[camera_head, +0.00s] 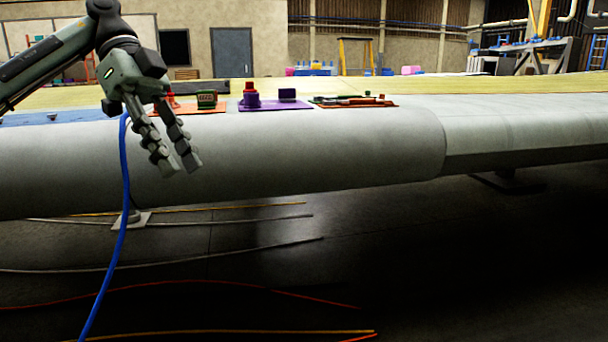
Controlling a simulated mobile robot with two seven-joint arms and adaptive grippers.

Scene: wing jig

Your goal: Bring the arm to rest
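My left arm (50,62) comes in from the upper left. My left gripper (179,164) hangs in front of the wing's rounded grey leading edge (310,150), with its fingers pointing down. The two fingers are apart, with a gap between them and nothing visible in it. A blue cable (123,190) hangs just left of the fingers and runs down to the floor. Its upper end meets the gripper's outline, and I cannot tell whether they touch. My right gripper is not in view.
On the wing top lie an orange mat with a green item (207,98), a purple mat (275,105) with red and purple items, and another orange mat (356,102) with tools. Several cables lie on the dark floor (440,260). A yellow ladder (356,54) stands behind.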

